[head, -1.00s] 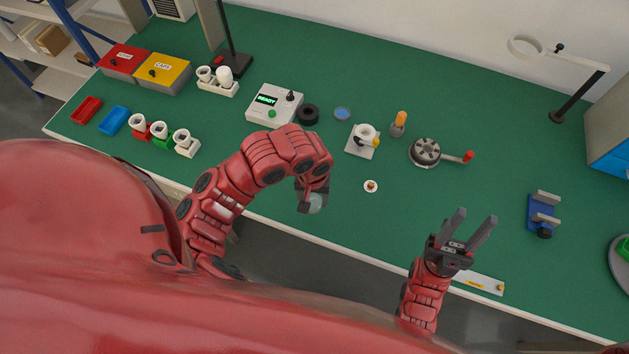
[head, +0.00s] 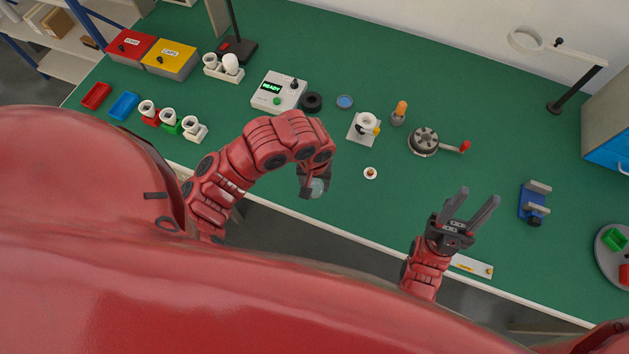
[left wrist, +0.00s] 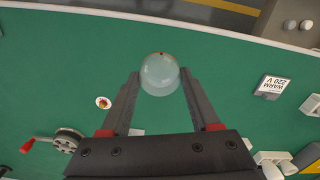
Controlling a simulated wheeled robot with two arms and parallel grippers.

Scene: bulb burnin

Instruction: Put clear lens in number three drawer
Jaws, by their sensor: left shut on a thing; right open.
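The clear lens (head: 318,187) is a pale, see-through dome held at the tips of my left gripper (head: 312,190). In the left wrist view the clear lens (left wrist: 160,74) sits between the two dark fingertips, above the green bench. My left gripper is shut on it, near the bench's front edge. My right gripper (head: 467,210) is open and empty, with its fingers pointing up, over the front right of the bench. No drawer marked three can be made out; a labelled front strip (head: 471,265) shows by my right gripper, its text too small to read.
On the green bench (head: 290,215) stand a READY tester (head: 278,93), a white stand (head: 363,126), a hand-cranked wheel (head: 424,141) and a blue vise (head: 533,203). A small round piece (head: 370,173) lies right of my left gripper. A round tray (head: 611,262) is far right.

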